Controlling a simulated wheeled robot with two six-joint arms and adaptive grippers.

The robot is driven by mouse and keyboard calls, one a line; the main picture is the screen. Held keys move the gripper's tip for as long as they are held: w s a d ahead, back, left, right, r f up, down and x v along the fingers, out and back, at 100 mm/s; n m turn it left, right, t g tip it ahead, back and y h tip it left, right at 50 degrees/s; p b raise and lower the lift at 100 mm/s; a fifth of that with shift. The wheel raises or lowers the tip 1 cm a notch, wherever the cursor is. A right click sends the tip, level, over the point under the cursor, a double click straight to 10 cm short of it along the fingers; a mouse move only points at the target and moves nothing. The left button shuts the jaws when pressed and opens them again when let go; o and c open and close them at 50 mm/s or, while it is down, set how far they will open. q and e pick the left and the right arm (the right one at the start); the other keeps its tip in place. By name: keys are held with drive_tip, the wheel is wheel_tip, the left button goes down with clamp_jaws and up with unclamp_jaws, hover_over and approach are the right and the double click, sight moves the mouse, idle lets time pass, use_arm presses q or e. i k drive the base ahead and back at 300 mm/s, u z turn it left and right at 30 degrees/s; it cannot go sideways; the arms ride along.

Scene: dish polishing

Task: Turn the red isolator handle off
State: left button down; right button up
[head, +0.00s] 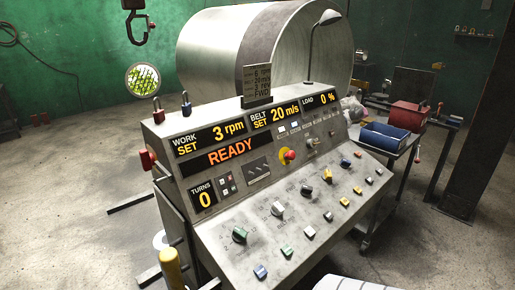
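The red isolator handle (148,160) sticks out from the left side of the grey control console (250,205), near its upper edge. It is small and seen nearly edge-on here, so I cannot tell which position it is turned to. The console displays (221,151) are lit and read READY, 3 rpm, 20 m/s, load 0 % and turns 0. Neither of my grippers is in view, and nothing is touching the handle.
A yellow post (171,268) stands at the lower left. The floor left of the console is mostly clear.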

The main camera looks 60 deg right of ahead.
sight(147, 159)
drive_tip(key=z, duration=1.05)
drive_tip(key=i, duration=0.5)
drive_tip(key=z, duration=3.6)
drive_tip(key=k, duration=1.1)
drive_tip(key=u, duration=0.2)
